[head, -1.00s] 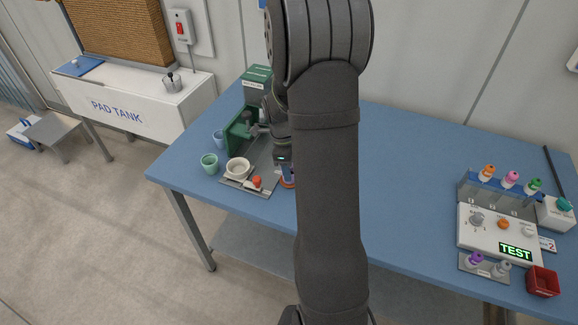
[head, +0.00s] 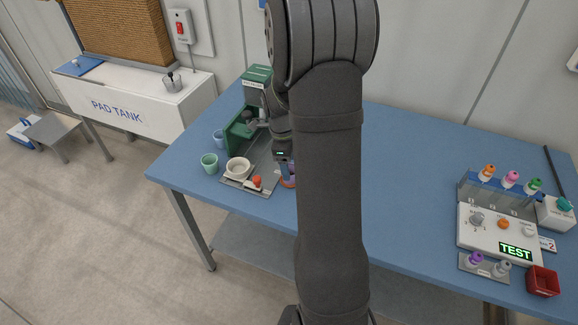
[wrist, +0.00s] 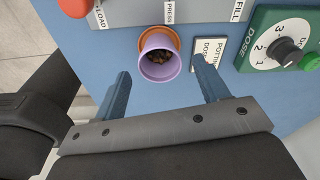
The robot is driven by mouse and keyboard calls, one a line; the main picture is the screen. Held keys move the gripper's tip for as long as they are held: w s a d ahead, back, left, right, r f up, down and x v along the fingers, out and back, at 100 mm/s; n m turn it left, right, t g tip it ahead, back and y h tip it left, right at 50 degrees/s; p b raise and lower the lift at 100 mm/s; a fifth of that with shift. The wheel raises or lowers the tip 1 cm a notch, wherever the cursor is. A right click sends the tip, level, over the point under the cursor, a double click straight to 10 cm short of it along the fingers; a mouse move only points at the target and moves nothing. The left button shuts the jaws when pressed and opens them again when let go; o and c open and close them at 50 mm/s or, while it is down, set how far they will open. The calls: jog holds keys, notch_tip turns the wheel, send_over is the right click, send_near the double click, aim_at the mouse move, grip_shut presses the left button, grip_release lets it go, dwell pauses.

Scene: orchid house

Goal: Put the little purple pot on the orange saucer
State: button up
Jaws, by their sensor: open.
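The little purple pot (wrist: 157,65) shows in the wrist view, with brown chunks inside. It stands on the orange saucer (wrist: 173,35), whose rim shows around the pot's far side. The near side of the saucer is hidden by the pot. My gripper (wrist: 162,80) is open, with one blue finger on each side of the pot and visible gaps to it. In the head view my gripper (head: 283,160) is above the saucer (head: 288,184), partly hidden by my arm.
A green cup (head: 209,163) stands left. A labelled plate (wrist: 208,50) and green dial panel (wrist: 280,40) lie right in the wrist view.

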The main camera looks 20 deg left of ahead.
notch_tip(320, 180, up, 10)
jog(key=a, duration=0.1)
jog(key=shift+s, duration=0.15)
jog(key=shift+a+f, duration=0.1)
jog(key=f, duration=0.3)
jog(key=d+f, duration=0.1)
jog(key=f, duration=0.7)
jog(key=shift+w+d+f, duration=0.15)
jog(key=shift+w, duration=0.05)
jog(key=shift+r, duration=1.75)
jog(key=shift+f, duration=0.1)
